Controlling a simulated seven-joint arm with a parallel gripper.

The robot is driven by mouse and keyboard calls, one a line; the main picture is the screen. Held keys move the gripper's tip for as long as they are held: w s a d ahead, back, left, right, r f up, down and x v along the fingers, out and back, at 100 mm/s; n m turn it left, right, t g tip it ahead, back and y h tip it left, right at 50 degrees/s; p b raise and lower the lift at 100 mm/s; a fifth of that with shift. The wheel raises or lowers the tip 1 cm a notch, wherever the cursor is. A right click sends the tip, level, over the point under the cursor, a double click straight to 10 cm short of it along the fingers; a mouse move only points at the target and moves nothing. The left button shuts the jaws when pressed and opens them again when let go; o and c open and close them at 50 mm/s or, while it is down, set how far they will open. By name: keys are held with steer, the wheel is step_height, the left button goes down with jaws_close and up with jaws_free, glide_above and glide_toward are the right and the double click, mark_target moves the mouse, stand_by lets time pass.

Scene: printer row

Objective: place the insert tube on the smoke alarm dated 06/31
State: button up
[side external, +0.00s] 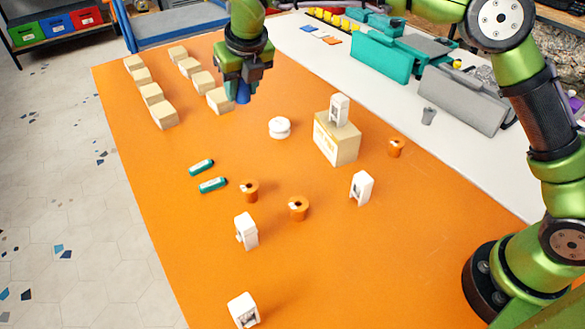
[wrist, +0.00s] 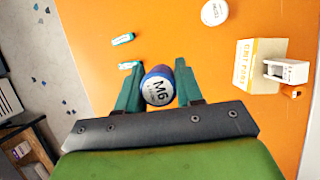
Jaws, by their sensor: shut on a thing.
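The insert tube (side external: 243,93) is blue. In the wrist view the insert tube (wrist: 158,86) shows a white end marked M6. My gripper (side external: 237,88) is shut on it and holds it above the orange table, near the wooden blocks; in the wrist view the fingers of my gripper (wrist: 159,88) stand on either side of it. A round white smoke alarm (side external: 280,127) lies on the table to the right of and nearer than the tube. The smoke alarm (wrist: 214,12) also shows at the top of the wrist view, with small print I cannot read.
A tan box (side external: 337,140) with a white unit (side external: 339,108) on top stands right of the alarm. Several wooden blocks (side external: 164,115) stand at the far left. Two teal cylinders (side external: 213,185), orange spools (side external: 298,208) and white units (side external: 247,232) are nearer. Orange surface around the alarm is clear.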

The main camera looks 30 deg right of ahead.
steer(key=m, duration=0.1)
glide_above(277, 119)
steer(key=s, duration=0.1)
steer(key=f, duration=0.2)
steer(key=shift+h, duration=0.3)
step_height(277, 119, down, 14)
steer(key=shift+s+f, duration=0.15)
steer(key=shift+f, duration=0.1)
steer(key=shift+f, duration=0.2)
steer(key=o, duration=1.1)
steer(key=shift+r, duration=0.1)
